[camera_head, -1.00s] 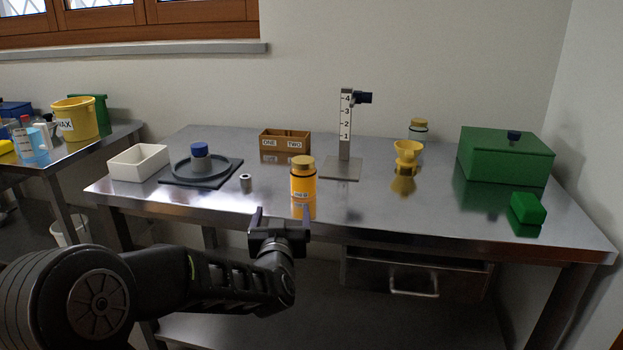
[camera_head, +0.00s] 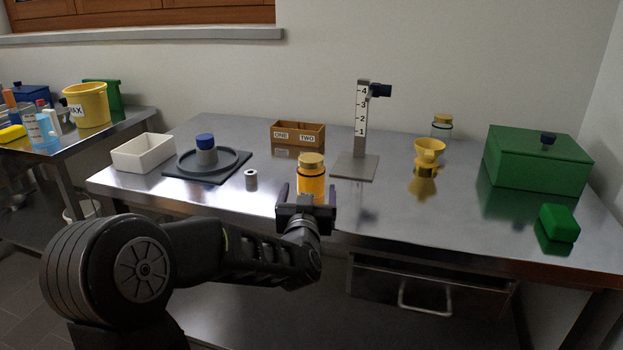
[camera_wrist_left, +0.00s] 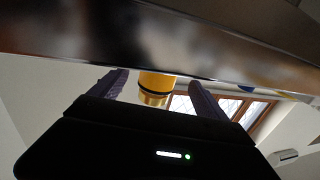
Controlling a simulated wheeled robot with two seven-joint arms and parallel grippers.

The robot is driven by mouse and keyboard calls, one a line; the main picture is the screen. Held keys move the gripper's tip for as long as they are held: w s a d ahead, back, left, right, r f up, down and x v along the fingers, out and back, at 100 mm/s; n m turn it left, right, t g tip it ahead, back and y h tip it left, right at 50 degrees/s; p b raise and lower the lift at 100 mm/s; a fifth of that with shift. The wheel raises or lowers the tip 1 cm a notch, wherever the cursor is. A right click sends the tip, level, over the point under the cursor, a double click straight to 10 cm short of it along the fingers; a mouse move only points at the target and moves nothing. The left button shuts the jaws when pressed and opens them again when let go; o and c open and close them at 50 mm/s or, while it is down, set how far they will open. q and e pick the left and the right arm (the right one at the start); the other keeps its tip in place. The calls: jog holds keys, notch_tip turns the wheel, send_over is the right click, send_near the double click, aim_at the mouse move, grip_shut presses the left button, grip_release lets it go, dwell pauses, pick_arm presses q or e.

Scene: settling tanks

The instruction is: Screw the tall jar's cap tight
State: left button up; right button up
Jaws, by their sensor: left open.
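An orange jar (camera_head: 311,188) with a gold cap (camera_head: 311,160) and a dark ring under it stands upright near the table's front edge; it looks the taller of two gold-capped jars. My left gripper (camera_head: 307,190) is open and empty, in front of this jar at the table edge, its fingers hiding the jar's lower part. In the left wrist view the jar (camera_wrist_left: 158,82) shows upside down between the two spread fingers, beyond them and apart as far as I can tell. Whether the cap is tight cannot be seen. My right gripper is not in view.
The steel table (camera_head: 240,212) has a drawer (camera_head: 425,285) below its front edge. Around the jar stand a grey cylinder (camera_head: 251,180), a numbered post (camera_head: 360,120), a yellow funnel (camera_head: 428,155), a clear gold-capped jar (camera_head: 441,127), a green box (camera_head: 535,165) and a white tray (camera_head: 142,153).

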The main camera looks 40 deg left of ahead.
aim_at(311, 179)
pick_arm(q)
jog(key=shift+w+a, duration=0.25)
jog(key=shift+w, duration=0.2)
jog(key=shift+x, duration=2.6)
jog(key=shift+d, duration=0.1)
jog(key=shift+r, duration=0.15)
grip_shut()
